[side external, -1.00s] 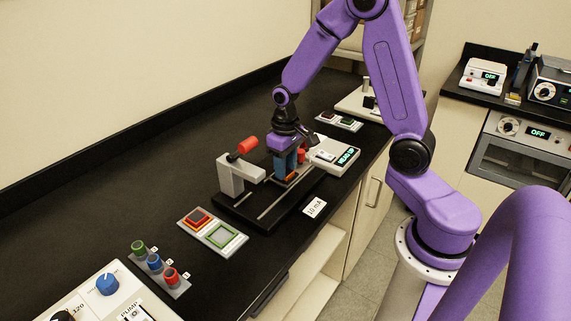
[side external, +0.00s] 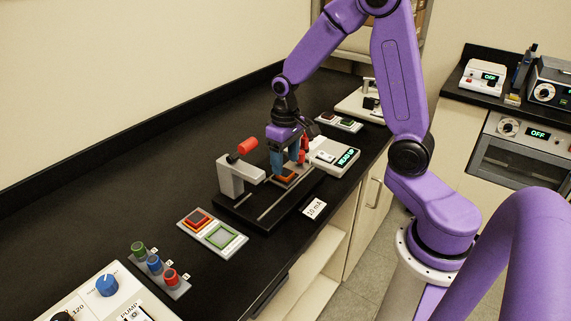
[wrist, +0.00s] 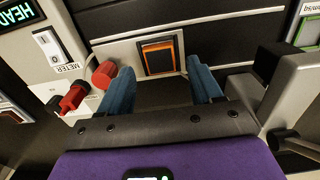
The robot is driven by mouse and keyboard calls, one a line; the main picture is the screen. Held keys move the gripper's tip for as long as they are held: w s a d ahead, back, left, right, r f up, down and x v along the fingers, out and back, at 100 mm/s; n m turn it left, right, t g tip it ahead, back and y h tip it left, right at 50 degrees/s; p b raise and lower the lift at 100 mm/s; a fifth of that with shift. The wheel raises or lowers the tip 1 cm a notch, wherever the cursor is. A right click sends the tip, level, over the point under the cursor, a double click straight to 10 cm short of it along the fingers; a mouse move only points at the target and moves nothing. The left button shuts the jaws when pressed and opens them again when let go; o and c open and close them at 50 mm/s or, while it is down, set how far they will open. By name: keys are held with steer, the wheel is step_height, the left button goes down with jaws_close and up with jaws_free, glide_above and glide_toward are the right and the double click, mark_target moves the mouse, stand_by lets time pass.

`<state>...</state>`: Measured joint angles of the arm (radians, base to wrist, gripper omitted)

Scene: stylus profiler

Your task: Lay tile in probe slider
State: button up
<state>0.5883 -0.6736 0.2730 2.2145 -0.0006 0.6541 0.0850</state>
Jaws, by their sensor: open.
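A dark tile with an orange rim (wrist: 159,56) lies flat in the light grey slider (wrist: 118,48) of the profiler. In the side external view its orange edge (side external: 286,177) shows low under my fingers. My gripper (wrist: 160,70) has its two blue fingers spread apart, with the tile between and beyond their tips in the wrist view. In the side external view my gripper (side external: 287,172) is just above the slider, and nothing shows held in it. The fingers hide part of the slider there.
The profiler's grey post with a red knob (side external: 247,146) stands left of my gripper, and the meter box (side external: 334,156) stands right. A two-bay tray (side external: 213,232) holds a red-orange square and a green-framed square. Coloured sockets (side external: 156,264) lie nearer the front.

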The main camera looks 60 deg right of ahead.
steer(key=shift+r, duration=2.2)
step_height(320, 180, up, 18)
steer(key=f, duration=0.1)
glide_above(286, 173)
steer(key=shift+w+r, duration=0.1)
steer(key=shift+r, duration=0.15)
steer(key=s+a+f+n, duration=0.6)
steer(key=s+a+f, duration=0.1)
steer(key=s+a, duration=0.2)
steer(key=s+f+n, duration=0.3)
steer(key=s, duration=0.4)
steer(key=s+a+f+n, duration=0.1)
steer(key=s+f+n, duration=0.2)
steer(key=s, duration=0.4)
steer(key=shift+s+a+f+n, duration=0.15)
steer(key=shift+s+f+n, duration=0.15)
steer(key=shift+f, duration=0.5)
